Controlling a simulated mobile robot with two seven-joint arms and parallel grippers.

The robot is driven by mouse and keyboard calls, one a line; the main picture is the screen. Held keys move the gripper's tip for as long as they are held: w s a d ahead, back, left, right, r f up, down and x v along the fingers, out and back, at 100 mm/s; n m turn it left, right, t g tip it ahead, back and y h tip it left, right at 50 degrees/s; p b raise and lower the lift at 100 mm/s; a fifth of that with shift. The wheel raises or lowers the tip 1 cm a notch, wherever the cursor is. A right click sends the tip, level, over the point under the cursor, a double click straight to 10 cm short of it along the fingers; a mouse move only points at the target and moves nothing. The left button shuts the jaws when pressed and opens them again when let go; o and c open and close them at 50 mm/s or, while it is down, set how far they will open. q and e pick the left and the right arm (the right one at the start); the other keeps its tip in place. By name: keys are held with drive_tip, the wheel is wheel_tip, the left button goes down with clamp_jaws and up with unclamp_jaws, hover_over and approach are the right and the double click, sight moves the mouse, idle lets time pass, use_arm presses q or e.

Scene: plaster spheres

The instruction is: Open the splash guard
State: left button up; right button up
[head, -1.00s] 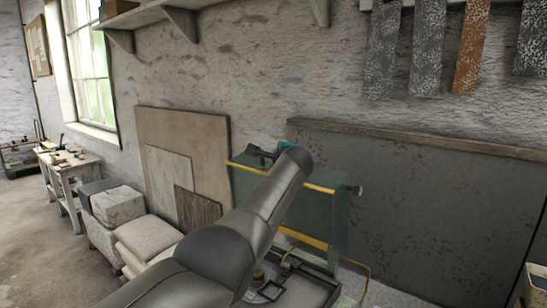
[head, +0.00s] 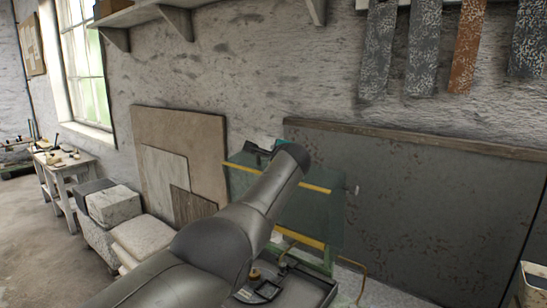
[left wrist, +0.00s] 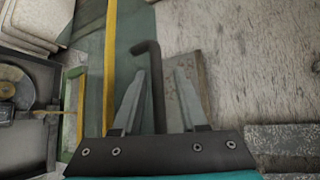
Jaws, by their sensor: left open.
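The splash guard (head: 322,212) is a translucent green panel with a yellow strip along it, in front of the wall in the head view. My left arm covers part of it. In the head view the left gripper (head: 258,148) is small and partly hidden at the guard's upper edge. My right gripper is out of view.
Below the guard is a dark machine tray (head: 310,285). Stone slabs (head: 178,140) lean on the wall to the left, near stacked pale sacks (head: 143,238). A large dark board (head: 430,200) stands at right. Patterned strips (head: 425,45) hang above it.

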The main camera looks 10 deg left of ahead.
use_arm(q)
drive_tip(key=shift+s+d+f, duration=0.1)
drive_tip(key=shift+f, duration=0.15)
